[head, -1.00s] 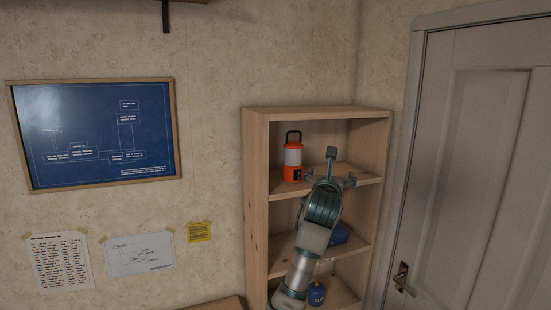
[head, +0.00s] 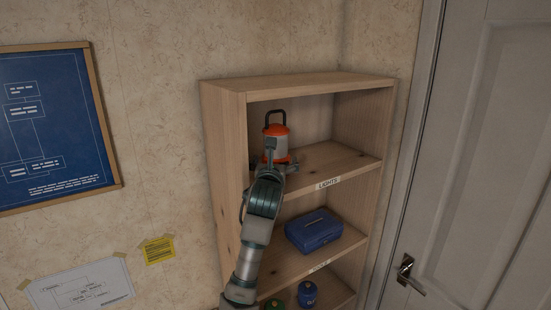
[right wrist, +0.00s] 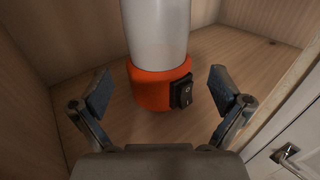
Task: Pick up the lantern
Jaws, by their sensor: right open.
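The lantern (head: 276,133) stands upright on the top shelf of the wooden shelf unit, at its left side. It has an orange top and base, a clear body and a dark handle. In the head view my right gripper (head: 272,160) is in front of it and hides part of its lower half. In the right wrist view the lantern's orange base (right wrist: 160,87), with a black switch, is just ahead, centred between the spread fingers of my right gripper (right wrist: 160,100). The fingers are open and hold nothing. My left gripper is not in view.
The wooden shelf unit (head: 225,170) has a left side wall close to the lantern. A blue box (head: 313,230) sits on the middle shelf, and a blue canister (head: 307,294) is lower down. The top shelf is clear right of the lantern. A door (head: 480,160) stands at the right.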

